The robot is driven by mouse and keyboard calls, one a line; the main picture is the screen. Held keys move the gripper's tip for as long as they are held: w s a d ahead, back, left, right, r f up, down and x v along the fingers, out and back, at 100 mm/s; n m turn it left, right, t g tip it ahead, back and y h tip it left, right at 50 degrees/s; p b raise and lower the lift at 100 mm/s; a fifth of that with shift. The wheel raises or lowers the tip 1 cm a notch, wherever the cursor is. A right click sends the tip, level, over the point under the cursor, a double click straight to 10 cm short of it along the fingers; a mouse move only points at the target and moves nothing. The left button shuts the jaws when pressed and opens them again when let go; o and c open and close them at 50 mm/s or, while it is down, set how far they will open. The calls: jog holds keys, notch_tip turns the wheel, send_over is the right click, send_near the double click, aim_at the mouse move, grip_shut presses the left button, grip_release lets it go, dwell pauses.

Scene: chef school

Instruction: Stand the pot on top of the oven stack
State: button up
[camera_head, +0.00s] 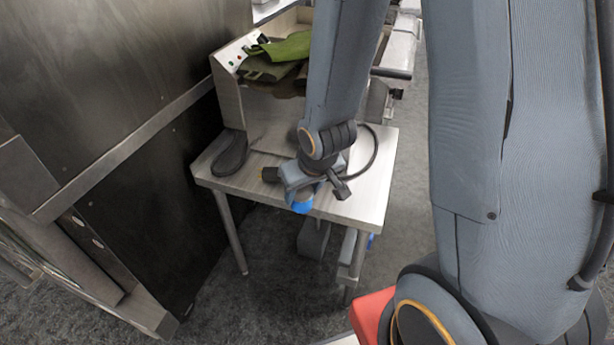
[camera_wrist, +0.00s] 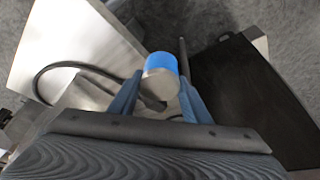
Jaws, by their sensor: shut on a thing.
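My gripper (camera_head: 315,188) is shut on a small round pot with a blue band (camera_head: 302,206), in front of or above the front edge of a small steel table. In the wrist view the pot (camera_wrist: 160,66) shows its blue side and a pale metallic part between the two fingers (camera_wrist: 160,95). The fingers hide part of it. A tall steel unit with dark panels (camera_head: 110,75) fills the left of the head view. It may be the oven stack; its top is out of the picture.
The steel table (camera_head: 357,203) carries a black shoe-like object (camera_head: 231,154) and a steel box-like appliance (camera_head: 232,105) with green cloth (camera_head: 288,47) on it. A black cable loops beside my gripper.

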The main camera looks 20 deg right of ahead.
jog(key=shift+w+d+b, duration=0.3)
jog(key=shift+w+b, duration=0.2)
jog(key=shift+b, duration=0.35)
jog(key=shift+w+d+r+p, duration=0.2)
jog(key=shift+w+p, duration=0.1)
jog(key=shift+p, duration=0.2)
jog(key=w+d+f+p, duration=0.1)
jog(key=w+p, duration=0.1)
jog(key=w, duration=0.2)
jog(key=w+d+f+p, duration=0.1)
jog(key=w+d+p, duration=0.1)
jog(key=w+p, duration=0.1)
jog(key=w+d+f+p, duration=0.1)
jog(key=w+p, duration=0.1)
jog(key=w, duration=0.3)
jog(key=shift+w+d+p, duration=0.15)
jog(key=shift+d+p, duration=0.15)
jog(key=shift+d, duration=0.1)
notch_tip(320, 180, down, 3)
jog(key=shift+f+b, duration=0.2)
jog(key=shift+b, duration=0.25)
jog(key=shift+w+d+f, duration=0.1)
jog(key=shift+w+f, duration=0.05)
jog(key=shift+f, duration=0.3)
jog(key=shift+f, duration=0.1)
jog(key=shift+f, duration=0.15)
jog(key=o, duration=1.1)
